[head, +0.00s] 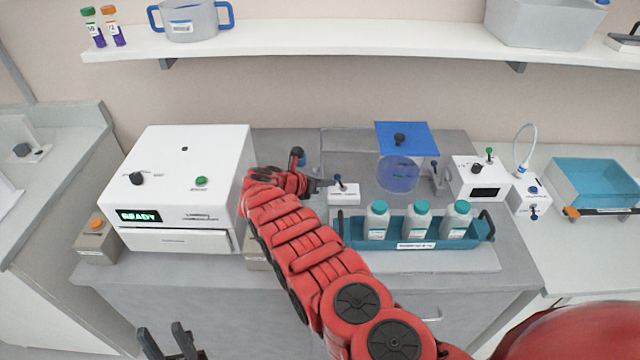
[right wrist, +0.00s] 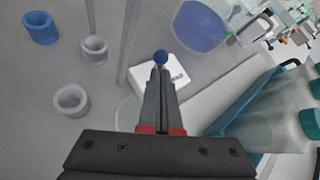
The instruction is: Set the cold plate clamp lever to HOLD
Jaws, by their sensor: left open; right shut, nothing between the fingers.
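A small white block (head: 345,197) with printed labels stands on the grey bench, and a short lever with a blue knob (head: 337,178) rises from it. My right gripper (head: 323,183) is shut and empty, just left of the knob in the head view. In the right wrist view, the white block (right wrist: 172,76) and blue knob (right wrist: 161,57) lie right at the closed fingertips (right wrist: 159,70). I cannot tell whether they touch. The fingers hide part of the lever, and its labels are too small to read. My left gripper (head: 170,341) is open, low at the front.
A blue-lidded clear vessel (head: 398,175) stands behind right. A teal rack (head: 400,233) with white bottles is close in front. A white machine (head: 185,175) reading READY is at left. A white control box (head: 481,178) is at right. Small cups (right wrist: 71,100) stand left of the fingers.

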